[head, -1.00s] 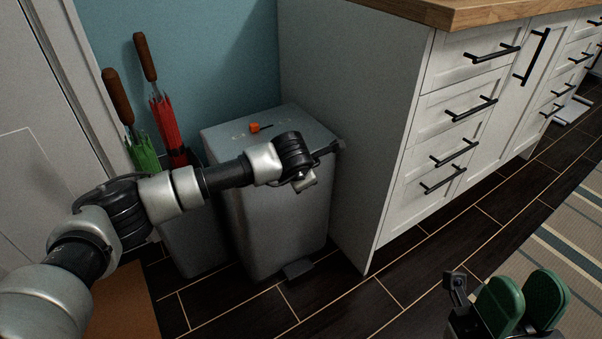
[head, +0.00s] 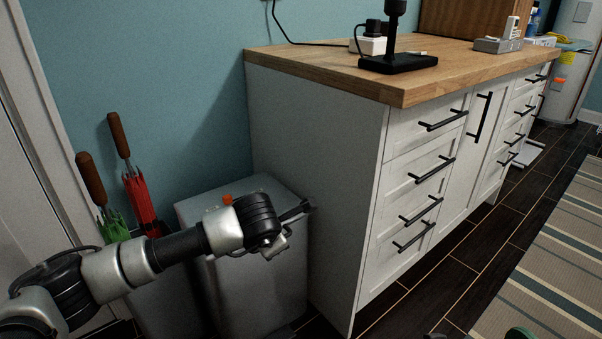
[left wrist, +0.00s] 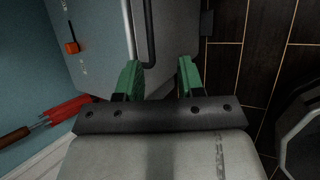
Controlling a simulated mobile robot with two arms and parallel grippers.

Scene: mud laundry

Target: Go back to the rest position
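My left arm comes in from the left in the head view and ends at the wrist (head: 262,222), in front of the silver bin (head: 255,290). The left gripper's fingers are hidden in that view. In the left wrist view my left gripper (left wrist: 159,72) has its two green fingers spread apart, with nothing between them. The bin (left wrist: 95,30) lies just beyond the fingers there.
A white cabinet (head: 320,170) with a wooden top (head: 330,67) stands right of the bin. A red umbrella (head: 139,200) and a green umbrella (head: 112,226) stand left. Dark floor and a striped rug (head: 550,265) are open at right.

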